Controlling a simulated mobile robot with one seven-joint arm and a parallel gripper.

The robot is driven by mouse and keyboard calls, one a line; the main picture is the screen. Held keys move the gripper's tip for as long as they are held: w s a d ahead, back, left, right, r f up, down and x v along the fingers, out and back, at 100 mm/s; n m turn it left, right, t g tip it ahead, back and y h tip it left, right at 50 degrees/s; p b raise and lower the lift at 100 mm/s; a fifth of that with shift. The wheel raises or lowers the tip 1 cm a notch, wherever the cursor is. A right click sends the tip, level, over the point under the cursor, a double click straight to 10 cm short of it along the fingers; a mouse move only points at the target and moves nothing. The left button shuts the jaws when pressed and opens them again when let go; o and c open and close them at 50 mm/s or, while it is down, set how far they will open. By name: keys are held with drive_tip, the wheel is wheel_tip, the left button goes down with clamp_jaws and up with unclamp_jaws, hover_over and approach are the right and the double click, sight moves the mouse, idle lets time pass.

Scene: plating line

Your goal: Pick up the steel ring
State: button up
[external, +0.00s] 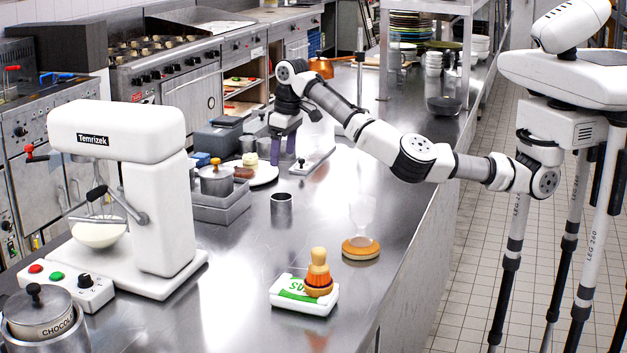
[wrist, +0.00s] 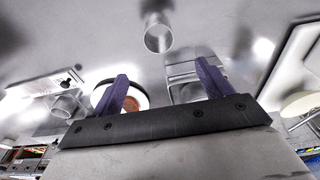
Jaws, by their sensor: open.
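The steel ring (external: 281,209), a short open metal cylinder, stands upright on the steel counter in the middle of the external view. In the wrist view the steel ring (wrist: 158,36) is at the top centre, beyond the fingertips. My gripper (external: 283,160) is open and empty, with its purple fingers pointing down. It is behind the ring in the external view, near the plate of food, and apart from the ring. In the wrist view my gripper (wrist: 161,70) has its two fingers spread, with nothing between them.
A white plate (external: 265,180) with food is close to my gripper. A steel tray (external: 219,211) with a lidded pot (external: 215,180) is left of the ring. A white mixer (external: 150,200) stands further left. Bare counter surrounds the ring.

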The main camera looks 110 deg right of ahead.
hover_over(281, 198)
drive_tip(key=a, duration=0.3)
drive_tip(key=f, duration=0.8)
drive_tip(key=shift+w+d+f+p, duration=0.2)
drive_tip(key=shift+w+p, duration=0.2)
drive_tip(key=shift+f+p, duration=0.75)
drive_tip(key=shift+f, duration=1.95)
drive_tip(key=c, duration=1.1)
drive_tip(key=shift+o, duration=0.2)
drive_tip(key=shift+r, duration=0.1)
